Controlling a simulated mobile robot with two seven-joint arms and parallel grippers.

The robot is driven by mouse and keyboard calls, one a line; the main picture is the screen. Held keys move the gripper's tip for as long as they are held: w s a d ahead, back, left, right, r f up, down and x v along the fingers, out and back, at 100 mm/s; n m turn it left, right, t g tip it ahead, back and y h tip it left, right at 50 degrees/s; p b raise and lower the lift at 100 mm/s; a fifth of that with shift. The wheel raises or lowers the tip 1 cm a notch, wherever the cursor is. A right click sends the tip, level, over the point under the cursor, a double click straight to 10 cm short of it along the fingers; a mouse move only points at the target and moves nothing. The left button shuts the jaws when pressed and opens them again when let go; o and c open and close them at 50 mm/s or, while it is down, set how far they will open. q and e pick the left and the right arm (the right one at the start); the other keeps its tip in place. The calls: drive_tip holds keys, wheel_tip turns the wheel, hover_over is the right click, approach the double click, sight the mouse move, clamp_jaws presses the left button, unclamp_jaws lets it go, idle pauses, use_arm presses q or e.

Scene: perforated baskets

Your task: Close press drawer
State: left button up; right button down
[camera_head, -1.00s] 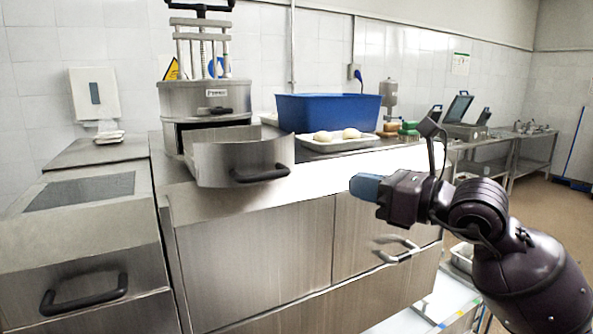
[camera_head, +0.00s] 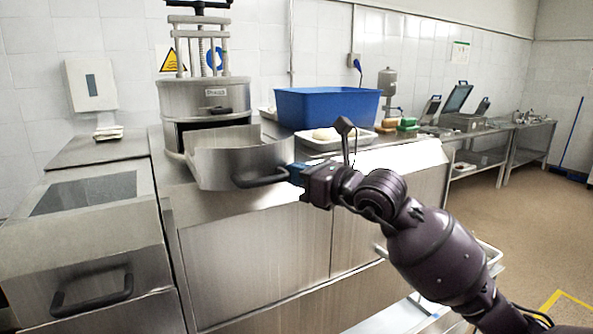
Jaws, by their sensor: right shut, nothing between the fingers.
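The press (camera_head: 205,98) is a round steel machine with upright posts, standing on the steel counter in the head view. Its drawer (camera_head: 225,168), a curved steel tray, is pulled out toward me, leaving a dark opening in the press body. The black drawer handle (camera_head: 262,180) is on the drawer's front. My right gripper (camera_head: 291,173), with blue fingertips, is shut and empty at the right end of the handle. I cannot tell whether it touches the handle. My left gripper is not in view.
A blue basket (camera_head: 328,108) stands behind the drawer, with a white tray (camera_head: 338,143) holding pale dough in front of it. The steel counter (camera_head: 410,150) has some bare surface at right. A lower cabinet with a handle (camera_head: 92,294) stands at left.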

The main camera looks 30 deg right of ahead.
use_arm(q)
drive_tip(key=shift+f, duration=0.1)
use_arm(e)
drive_tip(key=w+b, duration=0.2)
drive_tip(key=w, duration=0.5)
drive_tip(key=shift+w+a+f+b, duration=0.1)
drive_tip(key=shift+w+a+b, duration=0.05)
drive_tip(key=shift+w+b, duration=0.2)
drive_tip(key=shift+w, duration=0.65)
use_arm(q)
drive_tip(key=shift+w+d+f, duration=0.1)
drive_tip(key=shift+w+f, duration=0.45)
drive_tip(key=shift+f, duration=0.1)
